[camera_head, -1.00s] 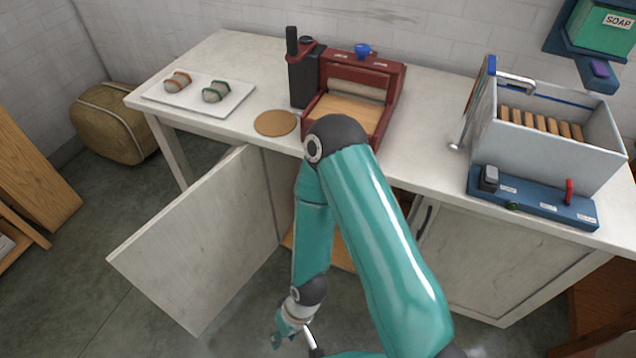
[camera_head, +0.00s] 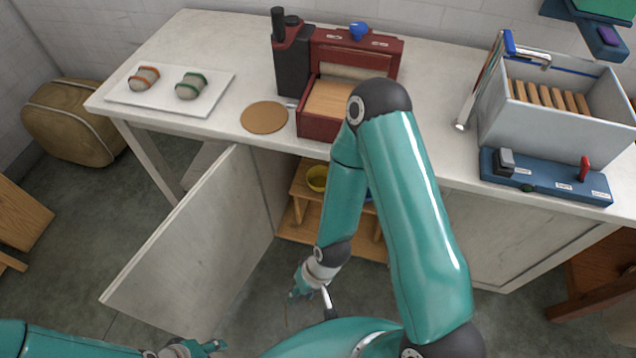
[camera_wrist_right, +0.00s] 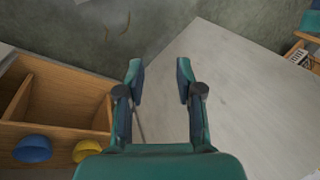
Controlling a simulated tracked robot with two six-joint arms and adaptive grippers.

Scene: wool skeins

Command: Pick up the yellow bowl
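The yellow bowl (camera_head: 317,178) sits on a small wooden shelf inside the open cupboard under the counter, partly hidden by my right arm. It also shows at the bottom of the right wrist view (camera_wrist_right: 86,151), cut by the gripper body. My right gripper (camera_head: 297,293) is in front of the cupboard, below and apart from the bowl. In the right wrist view it is open and empty (camera_wrist_right: 160,75). My left gripper (camera_head: 207,348) is at the bottom left edge, far from the bowl; its finger gap is unclear.
A blue bowl (camera_wrist_right: 32,149) stands beside the yellow one on the wooden shelf (camera_wrist_right: 60,97). The cupboard door (camera_head: 190,240) stands open on the left. The counter (camera_head: 440,130) overhangs the cupboard. The floor before the opening is clear.

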